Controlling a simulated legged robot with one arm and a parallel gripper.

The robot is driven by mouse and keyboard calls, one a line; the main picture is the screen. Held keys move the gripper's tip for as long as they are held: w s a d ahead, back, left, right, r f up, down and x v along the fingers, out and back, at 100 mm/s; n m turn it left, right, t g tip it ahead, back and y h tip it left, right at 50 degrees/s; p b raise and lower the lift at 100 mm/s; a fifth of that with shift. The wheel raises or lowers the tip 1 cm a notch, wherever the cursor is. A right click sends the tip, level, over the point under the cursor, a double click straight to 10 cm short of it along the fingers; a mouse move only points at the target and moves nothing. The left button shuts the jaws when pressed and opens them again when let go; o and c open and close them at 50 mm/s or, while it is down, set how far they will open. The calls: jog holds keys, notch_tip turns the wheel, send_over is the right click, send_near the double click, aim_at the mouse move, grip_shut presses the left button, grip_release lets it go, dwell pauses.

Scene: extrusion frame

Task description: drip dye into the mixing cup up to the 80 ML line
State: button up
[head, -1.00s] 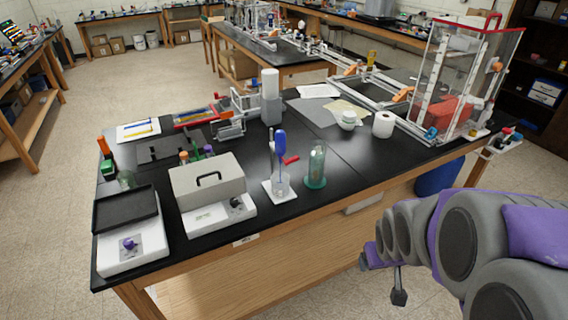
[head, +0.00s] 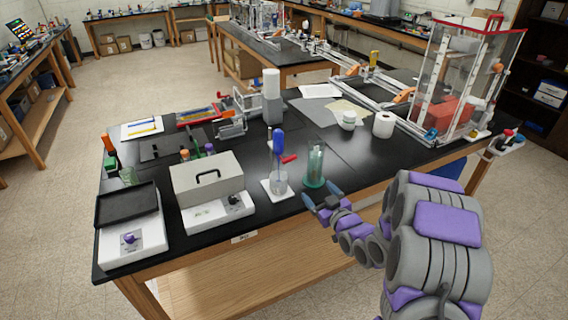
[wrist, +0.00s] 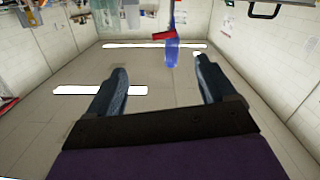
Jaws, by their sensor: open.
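A clear cup (head: 280,184) stands on a white square base near the front edge of the black table. A dropper with a blue bulb (head: 278,143) stands upright at the cup, with a red piece (head: 289,159) beside it. The markings and dye level are too small to read. A greenish clear vessel (head: 315,166) stands just right of the cup. My gripper (head: 323,199) is open and empty at the table's front edge, in front of the greenish vessel. The wrist view shows the blue bulb (wrist: 172,52) and red piece (wrist: 164,35) beyond the spread fingers, apart from them.
A grey box with a handle (head: 207,177) stands left of the cup, and a white device with a black tray (head: 129,233) stands farther left. A paper roll (head: 384,125) and a white jar (head: 348,120) stand behind right. The table's right front is clear.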

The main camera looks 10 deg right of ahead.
jog(key=b, duration=0.1)
send_near(290, 160)
jog(key=shift+t, duration=0.3)
jog(key=x, duration=0.8)
jog(key=shift+w+f, duration=0.25)
jog(key=shift+f, duration=0.05)
jog(key=shift+a, duration=0.1)
jog(key=c, duration=1.1)
jog(key=shift+o, duration=0.2)
